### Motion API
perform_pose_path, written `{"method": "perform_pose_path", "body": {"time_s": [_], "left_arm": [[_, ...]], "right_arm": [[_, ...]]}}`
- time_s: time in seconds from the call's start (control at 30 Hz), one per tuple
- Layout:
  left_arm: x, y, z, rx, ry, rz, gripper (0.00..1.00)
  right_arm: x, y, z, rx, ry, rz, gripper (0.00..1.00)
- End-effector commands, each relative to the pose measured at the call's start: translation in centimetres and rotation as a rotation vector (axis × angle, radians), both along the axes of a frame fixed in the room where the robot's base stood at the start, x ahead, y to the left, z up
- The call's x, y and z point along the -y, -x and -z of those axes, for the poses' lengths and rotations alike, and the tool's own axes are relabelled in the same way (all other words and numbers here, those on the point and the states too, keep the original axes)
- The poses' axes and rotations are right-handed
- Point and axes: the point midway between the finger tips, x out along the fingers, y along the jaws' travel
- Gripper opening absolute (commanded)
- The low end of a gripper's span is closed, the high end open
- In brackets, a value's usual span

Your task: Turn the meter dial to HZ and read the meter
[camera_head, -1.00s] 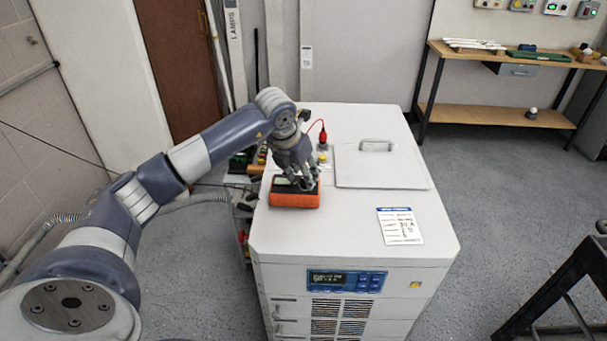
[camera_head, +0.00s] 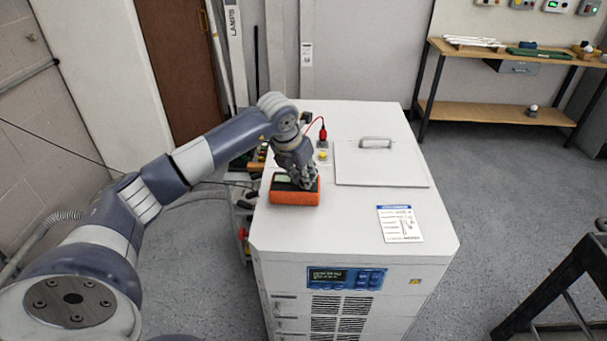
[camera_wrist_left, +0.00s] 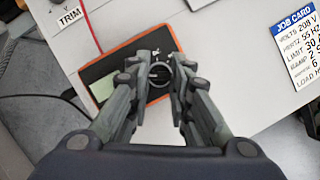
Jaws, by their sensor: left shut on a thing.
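The orange meter (camera_head: 295,197) lies on the white cabinet top near its left edge. In the left wrist view the meter's orange rim (camera_wrist_left: 143,38) surrounds a dark face with a pale screen (camera_wrist_left: 103,88) at the left. My left gripper (camera_head: 304,184) is over the meter, pointing down. In the left wrist view the left gripper (camera_wrist_left: 160,75) has its fingers on both sides of the round black dial (camera_wrist_left: 160,76), shut on it. The dial markings and the screen reading are too small or hidden to read. My right gripper is not in view.
The white cabinet (camera_head: 300,235) has a lid with a handle (camera_head: 376,144), a job card (camera_head: 400,224) and a blue-framed display (camera_head: 345,278). A red plug (camera_head: 322,134) with a red lead stands behind the meter.

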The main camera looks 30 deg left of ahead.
Motion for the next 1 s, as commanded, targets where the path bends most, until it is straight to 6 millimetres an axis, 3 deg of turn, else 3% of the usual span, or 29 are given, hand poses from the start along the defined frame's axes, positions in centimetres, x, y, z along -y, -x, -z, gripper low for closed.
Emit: {"method": "perform_pose_path", "body": {"time_s": [0.37, 1.0], "left_arm": [[-0.3, -0.1, 0.1, 0.001, -0.001, 0.206, 0.0], [-0.6, -0.4, -0.1, 0.003, 0.003, 0.81, 0.0]], "right_arm": [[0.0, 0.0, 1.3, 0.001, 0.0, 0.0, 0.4], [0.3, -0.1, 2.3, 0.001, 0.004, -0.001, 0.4]]}}
